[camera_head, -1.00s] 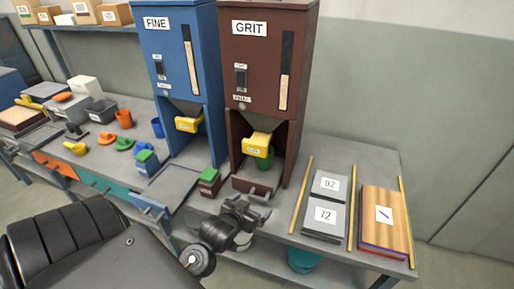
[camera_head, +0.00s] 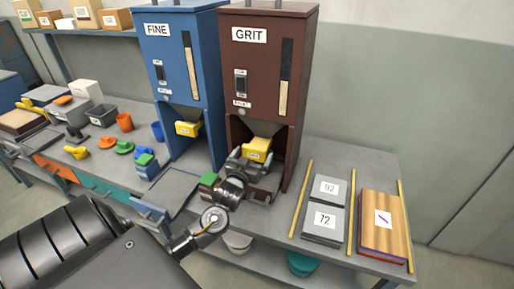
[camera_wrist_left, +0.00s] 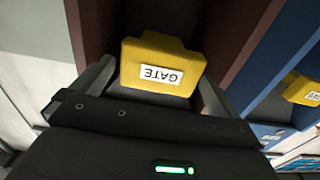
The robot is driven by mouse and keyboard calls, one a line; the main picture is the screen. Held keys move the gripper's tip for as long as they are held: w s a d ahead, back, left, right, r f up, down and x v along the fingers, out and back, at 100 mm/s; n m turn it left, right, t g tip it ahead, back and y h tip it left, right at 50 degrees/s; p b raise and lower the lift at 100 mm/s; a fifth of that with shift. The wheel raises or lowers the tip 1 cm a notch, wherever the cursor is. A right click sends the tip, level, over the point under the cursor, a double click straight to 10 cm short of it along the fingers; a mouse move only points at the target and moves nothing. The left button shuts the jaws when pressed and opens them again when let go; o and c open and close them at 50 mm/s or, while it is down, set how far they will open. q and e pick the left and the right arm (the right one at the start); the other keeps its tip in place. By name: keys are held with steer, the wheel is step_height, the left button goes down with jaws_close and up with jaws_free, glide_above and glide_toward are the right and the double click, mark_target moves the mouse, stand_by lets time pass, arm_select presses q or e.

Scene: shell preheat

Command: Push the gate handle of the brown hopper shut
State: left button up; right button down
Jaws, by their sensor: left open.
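The brown hopper (camera_head: 262,75), labelled GRIT, stands on the bench. Its yellow gate handle (camera_head: 257,149) sticks out at the front of the opening below the body. The handle fills the middle of the left wrist view (camera_wrist_left: 160,66), with the label GATE upside down there. My left gripper (camera_head: 254,163) is open at the handle, with one finger on each side of it. I cannot tell whether the fingers touch it. The green cup under the gate is hidden behind my gripper. My right gripper is not in view.
The blue hopper (camera_head: 182,65), labelled FINE, stands close on the left with its own yellow handle (camera_head: 187,129). Grey plates (camera_head: 323,222) and a wooden board (camera_head: 383,222) lie to the right.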

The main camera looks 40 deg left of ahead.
mark_target(256, 149)
arm_select(q)
steer(key=shift+x, duration=2.1)
steer(key=shift+c, duration=0.3)
